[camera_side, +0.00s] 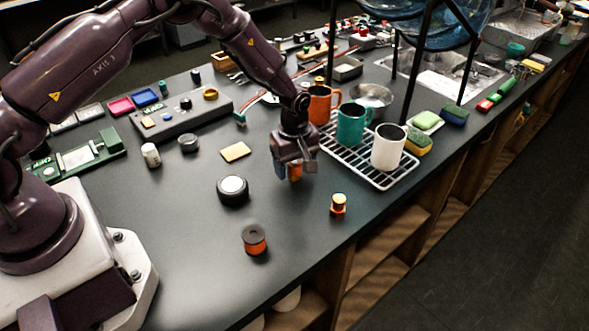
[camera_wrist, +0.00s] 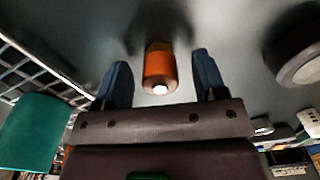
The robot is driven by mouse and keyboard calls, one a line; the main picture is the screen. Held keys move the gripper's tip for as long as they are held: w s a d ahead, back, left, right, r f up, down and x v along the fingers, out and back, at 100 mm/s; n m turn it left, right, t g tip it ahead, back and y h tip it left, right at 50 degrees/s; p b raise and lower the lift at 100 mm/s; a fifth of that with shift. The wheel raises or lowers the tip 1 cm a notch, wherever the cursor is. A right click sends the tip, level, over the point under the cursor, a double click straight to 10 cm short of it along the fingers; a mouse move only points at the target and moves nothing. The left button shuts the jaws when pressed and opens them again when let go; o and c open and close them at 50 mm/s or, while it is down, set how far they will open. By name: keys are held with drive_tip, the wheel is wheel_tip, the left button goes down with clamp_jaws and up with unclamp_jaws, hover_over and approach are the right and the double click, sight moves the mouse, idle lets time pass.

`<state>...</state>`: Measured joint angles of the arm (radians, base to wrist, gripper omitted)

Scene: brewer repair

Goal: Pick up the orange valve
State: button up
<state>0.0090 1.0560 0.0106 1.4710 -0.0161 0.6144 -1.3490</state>
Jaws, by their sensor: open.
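The orange valve, a small orange cylinder with a pale tip, stands on the dark counter (camera_side: 294,172). In the wrist view the valve (camera_wrist: 160,66) lies between the two blue fingers, with a gap on each side. My gripper (camera_side: 294,170) is open and low over the counter, its fingers around the valve; it also shows in the wrist view (camera_wrist: 161,72). The fingers and wrist hide part of the valve in the side view.
A wire rack (camera_side: 376,176) with orange, teal and white mugs (camera_side: 388,147) stands close to the right. A black round puck (camera_side: 233,190), an orange-and-black part (camera_side: 254,240) and a small orange-and-white part (camera_side: 338,204) stand nearer. The counter's front-left is mostly clear.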

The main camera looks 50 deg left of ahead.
drive_tip(key=c, duration=1.1)
drive_tip(key=shift+r, duration=0.1)
